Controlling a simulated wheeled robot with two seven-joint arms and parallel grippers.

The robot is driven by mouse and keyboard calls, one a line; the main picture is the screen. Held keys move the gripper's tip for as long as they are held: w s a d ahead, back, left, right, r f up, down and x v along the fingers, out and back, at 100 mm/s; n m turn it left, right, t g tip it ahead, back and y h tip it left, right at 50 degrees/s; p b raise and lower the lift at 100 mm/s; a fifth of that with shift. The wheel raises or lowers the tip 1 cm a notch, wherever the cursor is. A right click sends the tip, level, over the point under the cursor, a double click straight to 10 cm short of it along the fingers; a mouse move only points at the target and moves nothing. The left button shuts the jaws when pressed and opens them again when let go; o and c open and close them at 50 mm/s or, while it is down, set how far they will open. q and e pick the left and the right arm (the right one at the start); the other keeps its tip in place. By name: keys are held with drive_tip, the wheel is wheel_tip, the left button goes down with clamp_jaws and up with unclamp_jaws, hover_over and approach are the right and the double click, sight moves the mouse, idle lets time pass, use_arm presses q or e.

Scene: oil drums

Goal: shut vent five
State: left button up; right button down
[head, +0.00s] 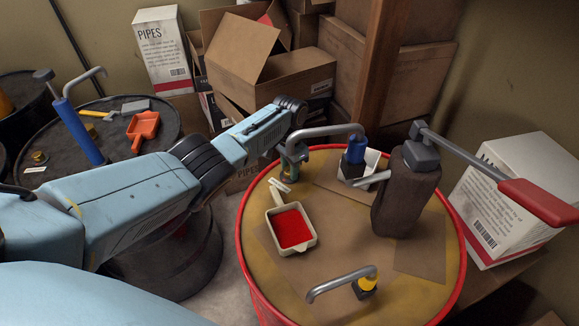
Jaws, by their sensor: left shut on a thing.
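The yellow-topped drum (340,275) with a red rim stands at the centre right in the head view. My left arm comes in from the left, and its gripper (286,172) points down at the far left part of this drum's top. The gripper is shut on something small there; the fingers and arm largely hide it. I can read no number marking vent five. A blue pump with a grey spout (325,131) stands just right of the gripper, its spout end close to it. My right gripper is not in view.
On the drum top stand a dark pump (401,195) with a red-handled lever (535,200), a tray of red paint (292,228) and a yellow tap (365,286). Boxes stand behind.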

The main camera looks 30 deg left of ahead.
sight(289, 170)
use_arm(q)
drive_tip(key=o, duration=1)
drive_tip(key=shift+c, duration=0.2)
wheel_tip(289, 170, up, 14)
drive_tip(key=p, duration=0.2)
drive_tip(key=shift+f, duration=0.25)
